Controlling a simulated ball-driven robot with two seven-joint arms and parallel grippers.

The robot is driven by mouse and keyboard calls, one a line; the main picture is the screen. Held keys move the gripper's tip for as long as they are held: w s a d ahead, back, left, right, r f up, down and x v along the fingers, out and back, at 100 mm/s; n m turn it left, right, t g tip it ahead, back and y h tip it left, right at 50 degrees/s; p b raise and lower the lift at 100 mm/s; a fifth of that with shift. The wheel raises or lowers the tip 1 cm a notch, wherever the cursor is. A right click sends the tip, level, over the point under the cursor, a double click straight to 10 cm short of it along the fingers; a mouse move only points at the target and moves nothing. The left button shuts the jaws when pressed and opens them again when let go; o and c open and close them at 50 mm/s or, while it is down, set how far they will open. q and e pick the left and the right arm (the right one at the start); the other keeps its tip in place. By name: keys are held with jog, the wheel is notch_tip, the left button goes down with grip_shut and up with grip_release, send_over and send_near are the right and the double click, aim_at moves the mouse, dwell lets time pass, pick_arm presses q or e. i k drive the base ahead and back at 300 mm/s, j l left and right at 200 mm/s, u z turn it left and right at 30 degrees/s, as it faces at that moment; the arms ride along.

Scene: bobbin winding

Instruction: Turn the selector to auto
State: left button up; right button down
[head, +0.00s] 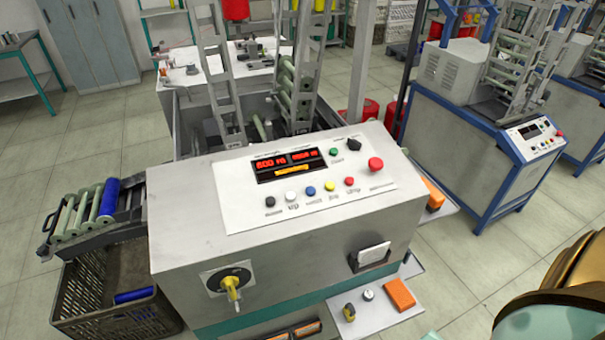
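A black knob (353,144), which looks like the selector, sits at the top right of the sloped white control panel (240,213). The labels beside it are too small to read, so I cannot tell which position it points to. A green button (334,152) is to its left and a red mushroom button (375,164) is below and to its right. The display (290,165) is lit with red digits and a yellow bar. A yellow-handled rotary switch (230,284) is on the machine's front face, its handle roughly upright.
A row of coloured buttons (330,187) runs along the panel's lower part. A crate (95,298) and a bobbin rack (85,215) stand left of the machine. A low shelf (372,318) holds an orange block (399,294). The space above the panel is clear.

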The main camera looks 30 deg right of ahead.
aim_at(354, 145)
jog(key=z, duration=1.35)
